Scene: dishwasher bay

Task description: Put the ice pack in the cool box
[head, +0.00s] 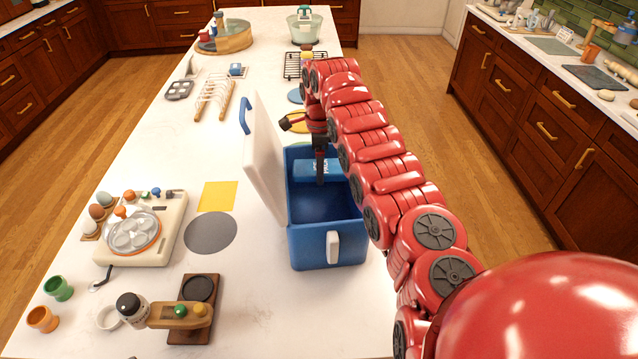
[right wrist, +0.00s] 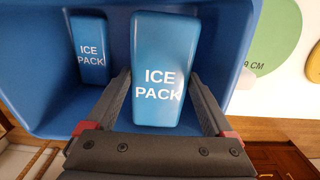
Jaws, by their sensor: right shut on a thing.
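The blue cool box (head: 326,250) stands on the counter with its white lid (head: 263,150) open to the left. My right gripper (head: 320,168) reaches down into its far end. It is shut on a blue ice pack (head: 303,170), with a finger on either side. The held pack, lettered ICE PACK, shows large in the right wrist view (right wrist: 165,55), between the fingertips (right wrist: 165,90). A second ice pack (right wrist: 90,50) is inside the box, to the left in that view; I cannot make it out in the head view. My left gripper is not in view.
Left of the box are a yellow square mat (head: 217,196) and a grey round mat (head: 211,233). An egg cooker (head: 140,235) and a wooden coffee stand (head: 190,310) are further left and nearer. A dish rack (head: 213,98) stands behind.

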